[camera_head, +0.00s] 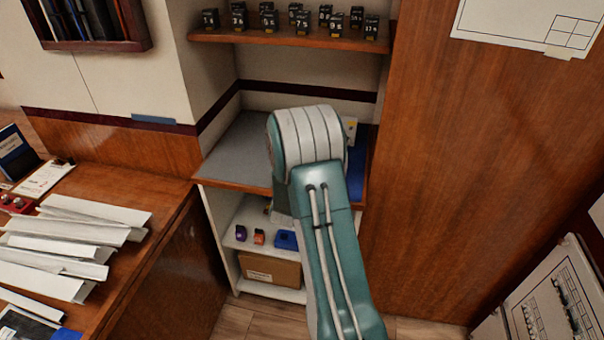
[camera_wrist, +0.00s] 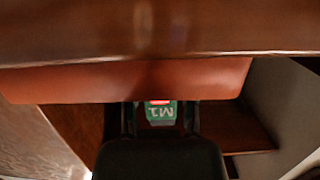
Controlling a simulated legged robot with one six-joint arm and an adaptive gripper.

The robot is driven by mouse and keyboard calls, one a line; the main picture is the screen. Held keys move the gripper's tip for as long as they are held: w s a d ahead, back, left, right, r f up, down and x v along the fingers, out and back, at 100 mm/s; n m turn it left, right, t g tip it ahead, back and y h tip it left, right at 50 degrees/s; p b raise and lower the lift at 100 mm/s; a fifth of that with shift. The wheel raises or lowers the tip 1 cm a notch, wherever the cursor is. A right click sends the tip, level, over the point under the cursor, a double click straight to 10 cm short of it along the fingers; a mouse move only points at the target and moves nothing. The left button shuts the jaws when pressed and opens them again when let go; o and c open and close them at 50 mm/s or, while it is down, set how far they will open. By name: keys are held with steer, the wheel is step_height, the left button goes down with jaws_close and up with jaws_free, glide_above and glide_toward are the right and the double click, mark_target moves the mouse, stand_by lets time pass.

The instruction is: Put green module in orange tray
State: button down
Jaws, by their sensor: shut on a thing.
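The green module (camera_wrist: 159,116) shows in the wrist view, with a white M1 marking upside down and a red patch. The dark fingers of my gripper (camera_wrist: 160,110) are on either side of it, and the gripper is shut on it. A smooth orange-brown surface (camera_wrist: 130,80) lies just beyond the module in that picture, under a dark wooden edge. It may be the orange tray, but I cannot tell for certain. In the head view my arm hides the gripper and the module, and no orange tray is plain there.
A wooden upper shelf (camera_head: 290,39) holds several black numbered blocks. The grey-topped counter (camera_head: 235,150) has bare room at left. Below are a purple module (camera_head: 240,232), an orange module (camera_head: 259,237), a blue bin (camera_head: 286,240) and a cardboard box (camera_head: 270,271). A wooden panel (camera_head: 480,160) bounds the right.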

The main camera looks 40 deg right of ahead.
steer(key=shift+c, duration=2.1)
jaws_free()
steer(key=shift+f, duration=0.1)
steer(key=v, duration=1.2)
steer(key=s+a+r+n+y, duration=0.2)
steer(key=a+r+n+y, duration=0.3)
steer(key=a+r+y, duration=0.75)
steer(key=s+a+r+n+g, duration=0.2)
steer(key=s+a+r, duration=0.1)
steer(key=s, duration=0.7)
steer(key=s+a+r+n+g, duration=0.2)
steer(key=s+a, duration=0.4)
steer(key=s, duration=0.4)
steer(key=shift+r+n+g, duration=0.4)
steer(key=shift+s+d+h, duration=0.1)
steer(key=shift+h, duration=0.15)
